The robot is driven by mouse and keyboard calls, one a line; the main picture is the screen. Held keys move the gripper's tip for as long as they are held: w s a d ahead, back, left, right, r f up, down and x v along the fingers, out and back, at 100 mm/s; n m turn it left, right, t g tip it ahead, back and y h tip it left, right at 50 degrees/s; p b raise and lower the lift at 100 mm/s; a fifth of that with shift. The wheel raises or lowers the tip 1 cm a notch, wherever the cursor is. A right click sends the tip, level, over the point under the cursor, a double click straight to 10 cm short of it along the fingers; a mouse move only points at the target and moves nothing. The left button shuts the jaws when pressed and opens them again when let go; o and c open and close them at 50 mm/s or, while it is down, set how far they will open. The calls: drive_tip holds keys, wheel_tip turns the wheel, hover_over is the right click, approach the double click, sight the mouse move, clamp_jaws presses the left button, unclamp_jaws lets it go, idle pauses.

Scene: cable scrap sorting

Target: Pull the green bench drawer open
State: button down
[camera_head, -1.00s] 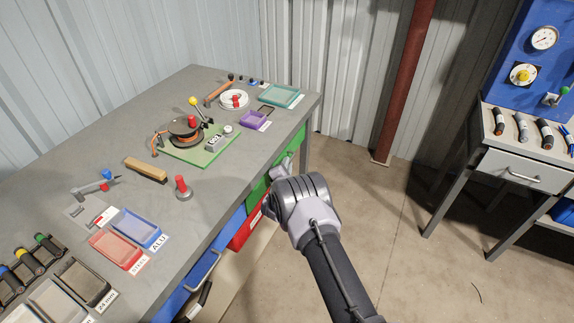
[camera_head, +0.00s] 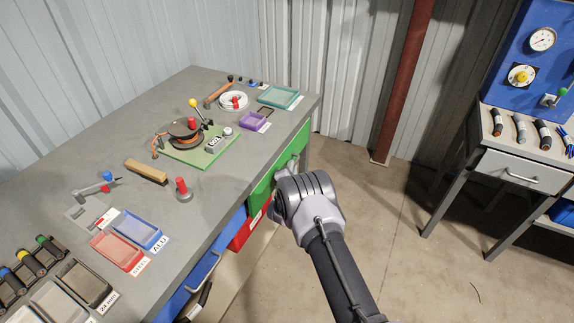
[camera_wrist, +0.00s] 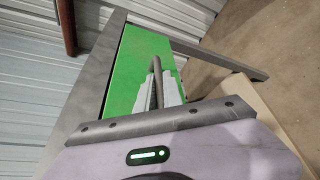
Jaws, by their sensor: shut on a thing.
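The green bench drawer (camera_head: 262,190) is at the far end of the bench's front in the head view, partly hidden by my arm. Its green front also fills the middle of the wrist view (camera_wrist: 134,62). A grey bar handle (camera_wrist: 156,66) stands out from that front. My gripper (camera_wrist: 157,88) is shut on the handle, with its two pale fingers on either side of the bar. In the head view my gripper (camera_head: 286,168) is at the drawer front, its fingertips mostly hidden by my wrist. I cannot tell any clear gap between drawer and bench.
The grey workbench (camera_head: 215,175) carries trays, a cable reel on a green board and tools. A red drawer (camera_head: 248,228) and a blue drawer (camera_head: 215,255) are nearer along its front. A second bench (camera_head: 520,165) stands right. The floor (camera_head: 385,240) between is clear.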

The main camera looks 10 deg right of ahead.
drive_tip(key=s+d+p, duration=0.2)
drive_tip(key=s+d, duration=0.5)
drive_tip(key=d, duration=0.3)
drive_tip(key=s+d+p, duration=0.2)
drive_tip(key=s+d, duration=0.5)
drive_tip(key=d, duration=0.2)
drive_tip(key=shift+s+d, duration=0.2)
drive_tip(key=shift+d, duration=0.2)
drive_tip(key=c, duration=1.8)
unclamp_jaws()
drive_tip(key=shift+o, duration=0.2)
drive_tip(key=p+v, duration=0.5)
drive_tip(key=v, duration=1.2)
drive_tip(key=shift+s+r, duration=0.1)
drive_tip(key=shift+s, duration=0.05)
